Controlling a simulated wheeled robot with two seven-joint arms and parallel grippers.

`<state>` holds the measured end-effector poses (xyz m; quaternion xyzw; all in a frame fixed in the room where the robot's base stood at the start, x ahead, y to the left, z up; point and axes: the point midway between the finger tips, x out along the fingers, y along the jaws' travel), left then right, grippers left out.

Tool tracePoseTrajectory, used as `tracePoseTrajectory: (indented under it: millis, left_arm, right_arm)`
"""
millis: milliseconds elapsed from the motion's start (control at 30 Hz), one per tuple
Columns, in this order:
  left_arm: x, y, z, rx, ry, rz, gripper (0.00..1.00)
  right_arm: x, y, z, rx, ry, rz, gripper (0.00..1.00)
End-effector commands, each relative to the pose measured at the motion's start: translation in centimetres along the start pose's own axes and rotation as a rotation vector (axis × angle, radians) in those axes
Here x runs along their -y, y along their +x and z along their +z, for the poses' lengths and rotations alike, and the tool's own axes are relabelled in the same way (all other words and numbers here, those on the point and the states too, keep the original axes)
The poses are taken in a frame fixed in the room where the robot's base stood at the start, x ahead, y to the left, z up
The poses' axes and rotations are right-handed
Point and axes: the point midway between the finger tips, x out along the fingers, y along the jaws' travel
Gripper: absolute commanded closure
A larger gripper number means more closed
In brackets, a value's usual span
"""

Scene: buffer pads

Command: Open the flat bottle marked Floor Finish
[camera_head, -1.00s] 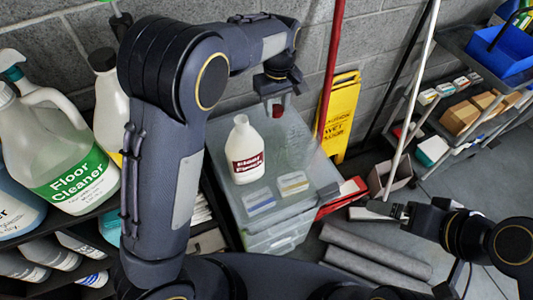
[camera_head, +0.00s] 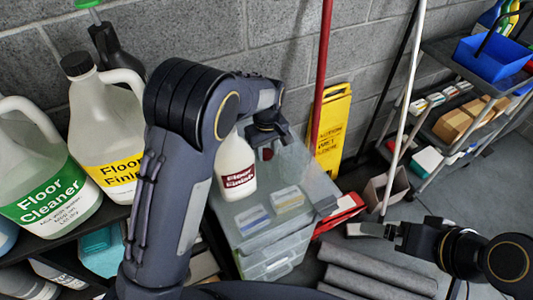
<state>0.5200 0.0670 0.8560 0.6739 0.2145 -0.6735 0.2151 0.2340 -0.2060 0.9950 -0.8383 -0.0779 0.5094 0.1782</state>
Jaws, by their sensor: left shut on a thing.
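The flat white bottle marked Floor Finish (camera_head: 236,176), with a dark red label, stands upright on a translucent drawer box (camera_head: 262,242). My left arm hides its top and left edge in part. My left gripper (camera_head: 267,152) is just right of the bottle, over the box, apart from the label face. It is shut on a small dark red thing, which looks like a cap (camera_head: 267,154); the gripper largely hides it. My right gripper (camera_head: 366,230) is low at the right, away from the bottle; its finger gap is not clear.
Two small labelled packs (camera_head: 287,199) lie on the box in front of the bottle. Large jugs, Floor Cleaner (camera_head: 50,190) and yellow-labelled Floor Finish (camera_head: 107,130), stand on the left shelf. A yellow wet-floor sign (camera_head: 333,130), red pole (camera_head: 321,70) and cart (camera_head: 450,130) are to the right.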

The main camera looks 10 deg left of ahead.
Motion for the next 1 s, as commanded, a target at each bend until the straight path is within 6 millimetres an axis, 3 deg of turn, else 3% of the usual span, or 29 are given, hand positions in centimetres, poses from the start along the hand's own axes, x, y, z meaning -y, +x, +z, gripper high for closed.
tracePoseTrajectory:
  millis: [100,467,500,633,1000]
  left_arm:
    - [0.1,1.7,0.0,0.002,-0.001,-0.004,0.95]
    - [0.0,2.2,0.0,0.001,0.0,-0.001,0.95]
    - [0.0,2.2,0.0,0.0,0.0,0.0,0.65]
    - [0.0,2.1,0.0,0.0,0.0,-0.001,0.48]
    - [0.0,1.6,0.0,0.0,0.0,0.0,0.46]
  right_arm:
    - [0.0,-0.1,0.0,0.0,0.0,0.0,0.0]
    - [-0.1,0.2,0.1,0.0,0.0,0.0,0.0]
    - [-0.1,0.1,0.1,0.0,0.0,0.0,0.0]
    - [0.0,0.1,0.1,0.0,0.0,0.0,0.0]
    - [0.1,-0.2,-0.1,0.0,0.0,0.0,0.0]
